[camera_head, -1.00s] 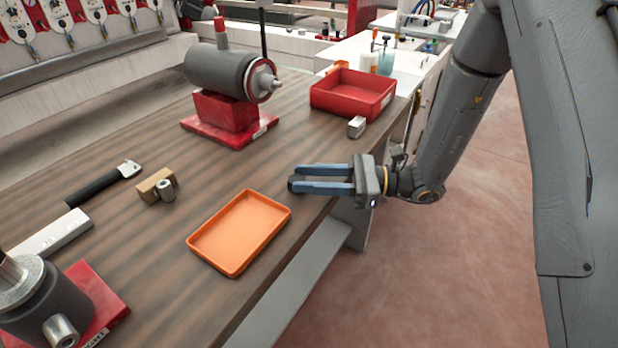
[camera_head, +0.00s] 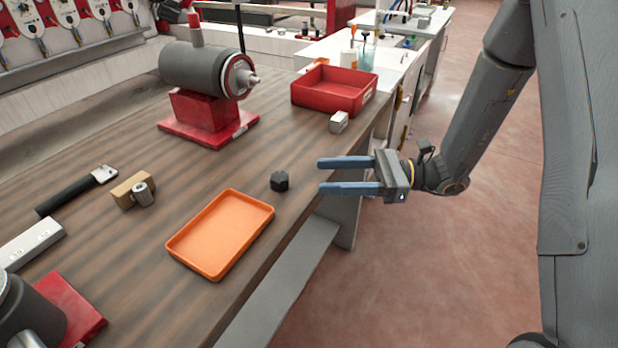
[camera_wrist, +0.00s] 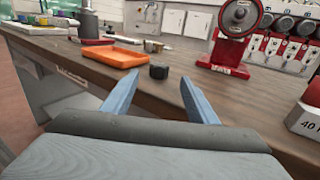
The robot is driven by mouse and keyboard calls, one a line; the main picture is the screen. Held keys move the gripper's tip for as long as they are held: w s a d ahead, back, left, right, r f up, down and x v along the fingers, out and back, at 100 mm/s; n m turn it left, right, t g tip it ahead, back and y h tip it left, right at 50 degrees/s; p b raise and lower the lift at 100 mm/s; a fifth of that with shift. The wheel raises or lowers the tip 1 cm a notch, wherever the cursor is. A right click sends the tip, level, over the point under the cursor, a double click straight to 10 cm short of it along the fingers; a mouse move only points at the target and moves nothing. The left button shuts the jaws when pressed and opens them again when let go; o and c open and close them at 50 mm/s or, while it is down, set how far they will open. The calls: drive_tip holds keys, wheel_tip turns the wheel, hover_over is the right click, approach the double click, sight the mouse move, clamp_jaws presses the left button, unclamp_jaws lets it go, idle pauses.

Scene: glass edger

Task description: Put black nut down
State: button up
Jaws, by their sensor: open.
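The black nut (camera_head: 279,181) stands on the wooden bench, just right of the orange tray and near the bench's front edge. It also shows in the wrist view (camera_wrist: 159,71), beyond and between my fingertips. My gripper (camera_head: 319,174) is open and empty, to the right of the nut with a clear gap. Its two blue fingers point toward the nut, and nothing is between them.
The orange tray (camera_head: 221,234) is empty. A red bin (camera_head: 334,92) and a small metal block (camera_head: 339,122) lie farther back. A grey machine on a red base (camera_head: 207,118) stands behind. A brown block (camera_head: 127,187) with a metal cylinder and a black-handled tool (camera_head: 78,190) lie left.

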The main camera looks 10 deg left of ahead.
drive_tip(key=shift+w+d, duration=0.2)
drive_tip(key=shift+d, duration=1.45)
drive_tip(key=s+d+f+n+g+h, duration=0.2)
drive_tip(key=s+n+h, duration=0.2)
drive_tip(key=s+h, duration=0.15)
drive_tip(key=s+d+f+n+g+h, duration=0.1)
drive_tip(key=s+d+n+g+h, duration=0.2)
drive_tip(key=s, duration=0.4)
drive_tip(key=d+n+t+h, duration=0.7)
drive_tip(key=d+n+h, duration=0.2)
drive_tip(key=d, duration=0.3)
drive_tip(key=shift+w+r+n+t, duration=0.3)
drive_tip(key=shift+w+r, duration=0.05)
drive_tip(key=shift+w, duration=0.05)
